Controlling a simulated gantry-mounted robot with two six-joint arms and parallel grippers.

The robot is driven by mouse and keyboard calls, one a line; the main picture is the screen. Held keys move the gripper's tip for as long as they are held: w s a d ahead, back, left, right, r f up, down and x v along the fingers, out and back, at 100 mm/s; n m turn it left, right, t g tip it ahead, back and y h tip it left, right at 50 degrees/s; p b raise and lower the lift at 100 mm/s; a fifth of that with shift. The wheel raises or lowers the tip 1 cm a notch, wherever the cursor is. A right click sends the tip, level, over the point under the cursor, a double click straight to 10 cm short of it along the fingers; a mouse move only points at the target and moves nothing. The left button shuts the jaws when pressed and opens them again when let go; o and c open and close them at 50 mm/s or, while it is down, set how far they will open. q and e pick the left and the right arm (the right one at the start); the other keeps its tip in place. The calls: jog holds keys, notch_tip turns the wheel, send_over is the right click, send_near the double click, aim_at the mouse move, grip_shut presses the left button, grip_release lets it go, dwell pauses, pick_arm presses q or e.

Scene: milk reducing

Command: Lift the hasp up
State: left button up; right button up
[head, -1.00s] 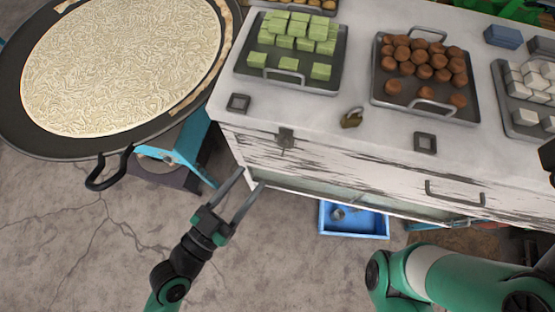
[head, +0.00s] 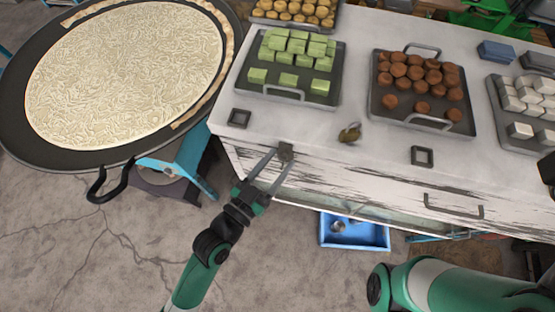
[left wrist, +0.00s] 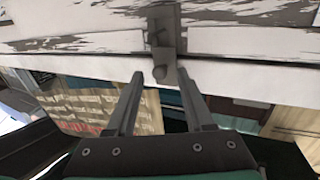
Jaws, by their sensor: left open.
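The hasp (head: 286,151) is a small dark metal plate on the front top edge of the white worn cabinet (head: 340,176). In the left wrist view the hasp (left wrist: 162,42) hangs down over the cabinet's front, with a rounded knob at its lower end. My left gripper (head: 281,160) is open, its two fingers pointing up at the hasp. In the left wrist view its fingertips (left wrist: 160,75) lie on either side of the hasp's lower end; I cannot tell whether they touch it. My right gripper is not clearly visible; only the right arm shows at lower right.
A large pan (head: 64,158) is at left, a blue tray (head: 354,240) below the cabinet. A drawer handle (head: 454,209) sticks out at right.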

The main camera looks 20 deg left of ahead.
pick_arm(q)
grip_shut()
dwell(0.3)
dwell(1.2)
